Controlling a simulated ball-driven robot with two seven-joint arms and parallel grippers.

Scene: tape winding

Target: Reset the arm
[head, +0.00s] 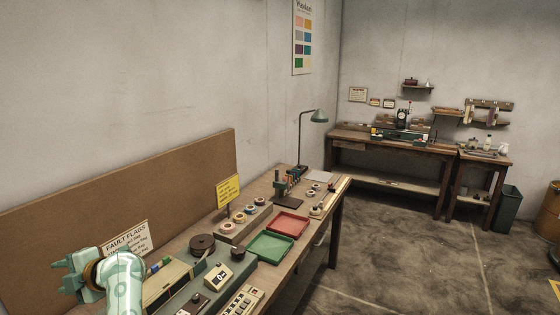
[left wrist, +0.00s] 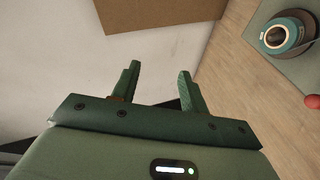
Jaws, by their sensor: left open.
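My left gripper (head: 65,275) is at the lower left of the head view, pale green, raised in front of the brown board and the fault flags sign (head: 126,238). In the left wrist view its two green fingers (left wrist: 158,75) stand apart with nothing between them. Behind them are pale wall and a piece of brown board. My right gripper is in neither view.
A wooden bench (head: 322,222) runs along the wall, bearing a red tray (head: 290,224), a green tray (head: 269,247), several tape rolls (head: 250,209) and a lamp (head: 318,116). A brown board (head: 60,240) backs it. Open floor (head: 390,250) lies to the right.

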